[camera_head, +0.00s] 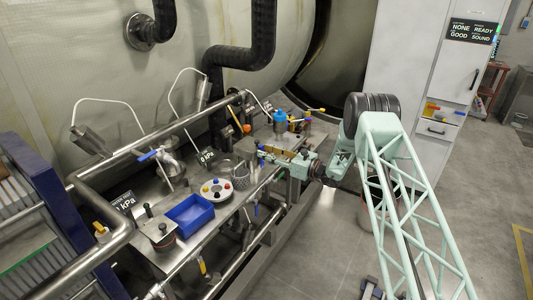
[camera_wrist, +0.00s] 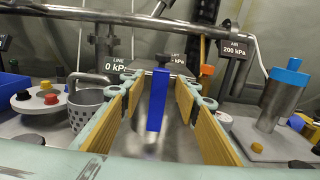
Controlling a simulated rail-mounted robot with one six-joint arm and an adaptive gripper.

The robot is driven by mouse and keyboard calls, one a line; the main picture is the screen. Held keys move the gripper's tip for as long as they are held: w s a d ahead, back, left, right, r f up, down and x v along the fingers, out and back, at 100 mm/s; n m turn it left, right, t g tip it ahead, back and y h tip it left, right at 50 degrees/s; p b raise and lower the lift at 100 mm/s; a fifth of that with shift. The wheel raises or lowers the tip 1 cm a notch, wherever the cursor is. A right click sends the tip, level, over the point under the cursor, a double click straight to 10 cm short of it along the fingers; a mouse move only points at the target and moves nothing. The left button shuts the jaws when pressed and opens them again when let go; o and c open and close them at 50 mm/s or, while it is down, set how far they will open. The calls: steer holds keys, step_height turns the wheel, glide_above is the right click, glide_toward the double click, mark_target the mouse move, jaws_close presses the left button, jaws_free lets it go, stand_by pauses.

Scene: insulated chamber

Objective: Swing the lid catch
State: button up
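My gripper (camera_head: 270,157) reaches in from the right over the far end of the metal bench. In the wrist view my gripper (camera_wrist: 158,82) is open, its yellow-padded fingers wide apart. A blue bar (camera_wrist: 158,98), which looks like the lid catch, stands between the fingers with clear gaps on both sides. Its upper end meets a dark grey plate (camera_wrist: 160,70) near the fingertips. I cannot tell how far the bar lies from the pads in depth. In the head view the gripper and arm hide most of this spot.
A perforated metal basket (camera_wrist: 88,108) and a white disc with coloured knobs (camera_head: 216,190) stand left of the gripper. A blue-topped cylinder (camera_wrist: 280,95) stands to its right. A blue tray (camera_head: 190,215) sits nearer on the bench. A pipe rail (camera_head: 165,138) runs along the back.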

steer(key=shift+c, duration=0.9)
jaws_close()
